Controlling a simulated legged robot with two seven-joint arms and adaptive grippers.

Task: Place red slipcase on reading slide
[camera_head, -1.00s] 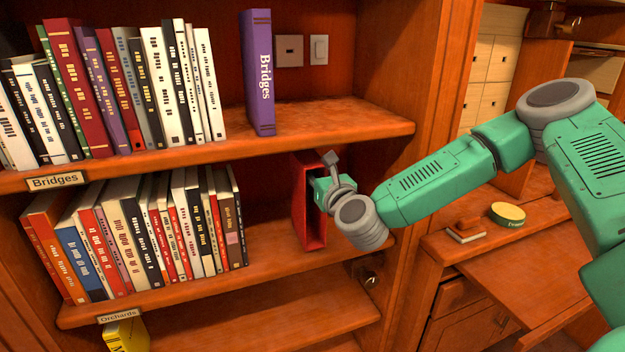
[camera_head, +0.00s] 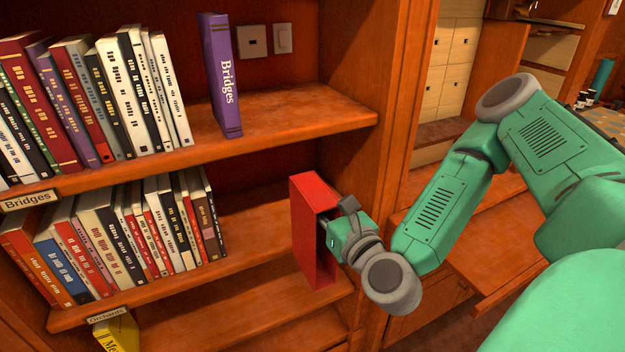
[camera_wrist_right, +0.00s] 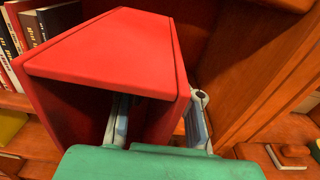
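The red slipcase (camera_head: 306,235) is upright and tilted slightly, in front of the lower shelf at its right end. It also shows in the right wrist view (camera_wrist_right: 110,52), with its open side towards my gripper. My right gripper (camera_head: 333,228) holds its right wall. In the right wrist view my gripper's fingers (camera_wrist_right: 160,117) straddle that wall, one inside the case and one outside. A pull-out wooden board (camera_head: 485,262), which looks like the reading slide, is at the right, partly behind my right arm. My left gripper is out of view.
Several books (camera_head: 140,225) fill the left of the lower shelf (camera_head: 250,235). A purple book (camera_head: 220,75) stands on the upper shelf (camera_head: 290,112). A wooden upright (camera_head: 385,130) separates the shelves from the desk. A yellow book (camera_head: 117,332) is below.

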